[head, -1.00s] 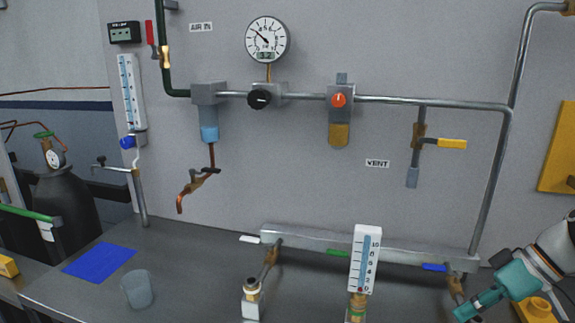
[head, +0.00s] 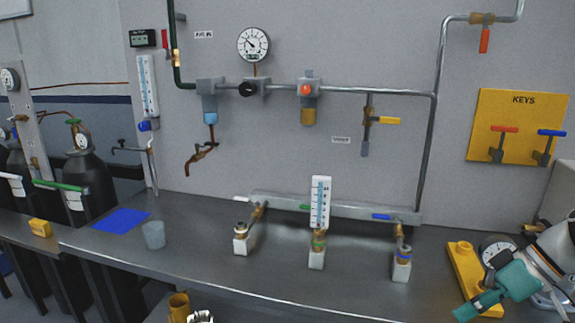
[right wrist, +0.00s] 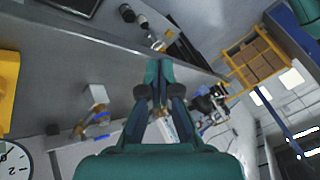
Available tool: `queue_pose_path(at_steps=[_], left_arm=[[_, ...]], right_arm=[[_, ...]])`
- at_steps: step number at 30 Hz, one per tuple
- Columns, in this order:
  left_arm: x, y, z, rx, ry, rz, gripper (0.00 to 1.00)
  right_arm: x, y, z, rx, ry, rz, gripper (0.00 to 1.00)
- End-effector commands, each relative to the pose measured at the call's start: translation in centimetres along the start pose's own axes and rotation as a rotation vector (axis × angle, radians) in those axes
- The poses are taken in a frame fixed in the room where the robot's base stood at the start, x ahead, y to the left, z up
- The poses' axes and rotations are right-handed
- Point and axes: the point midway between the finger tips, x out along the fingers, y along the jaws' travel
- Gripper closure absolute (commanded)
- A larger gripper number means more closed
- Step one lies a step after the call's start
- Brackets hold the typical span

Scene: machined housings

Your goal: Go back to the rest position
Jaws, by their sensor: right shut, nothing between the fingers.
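My right gripper (head: 468,308) is at the lower right of the head view, pointing down and left above the bench, and it is empty. In the right wrist view its teal fingers (right wrist: 152,75) come together with nothing between them. My left gripper does not show in either view.
The metal bench (head: 290,285) bears a flat manifold bar, fittings in white blocks, a scale tube (head: 320,203), a clear cup (head: 153,235) and a blue mat (head: 121,220). A yellow stand with a gauge (head: 465,277) is close beside my right gripper. Pipes and a yellow KEYS board (head: 518,125) are on the wall.

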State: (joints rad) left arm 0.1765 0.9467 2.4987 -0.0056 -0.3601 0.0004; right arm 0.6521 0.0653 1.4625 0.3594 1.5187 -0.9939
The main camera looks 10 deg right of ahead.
Motion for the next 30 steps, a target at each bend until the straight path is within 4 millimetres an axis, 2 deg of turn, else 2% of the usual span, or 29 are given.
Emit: queue_pose_path(at_steps=[2, 8, 14, 17, 20, 23, 27, 30], left_arm=[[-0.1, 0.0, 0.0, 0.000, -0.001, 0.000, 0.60], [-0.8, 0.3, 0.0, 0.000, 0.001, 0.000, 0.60], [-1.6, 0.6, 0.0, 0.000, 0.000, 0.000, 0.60], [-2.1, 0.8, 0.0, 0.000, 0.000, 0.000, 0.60], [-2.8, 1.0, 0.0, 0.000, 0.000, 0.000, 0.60], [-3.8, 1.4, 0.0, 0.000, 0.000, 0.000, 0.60], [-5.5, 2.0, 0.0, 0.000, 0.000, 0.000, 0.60], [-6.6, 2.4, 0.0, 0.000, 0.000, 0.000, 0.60]], right_arm=[[0.2, 0.1, 0.0, 0.004, -0.002, -0.001, 1.00], [4.4, 1.5, -0.7, 0.074, -0.033, 0.003, 1.00], [9.4, 2.9, -0.9, 0.158, -0.070, 0.021, 1.00], [12.7, 3.4, -0.6, 0.206, -0.098, 0.035, 1.00], [16.8, 3.6, 0.0, 0.261, -0.130, 0.055, 1.00], [22.1, 3.1, 1.5, 0.323, -0.178, 0.085, 1.00], [30.4, 0.5, 5.5, 0.401, -0.245, 0.146, 1.00], [35.0, -2.6, 9.0, 0.435, -0.273, 0.187, 1.00]])
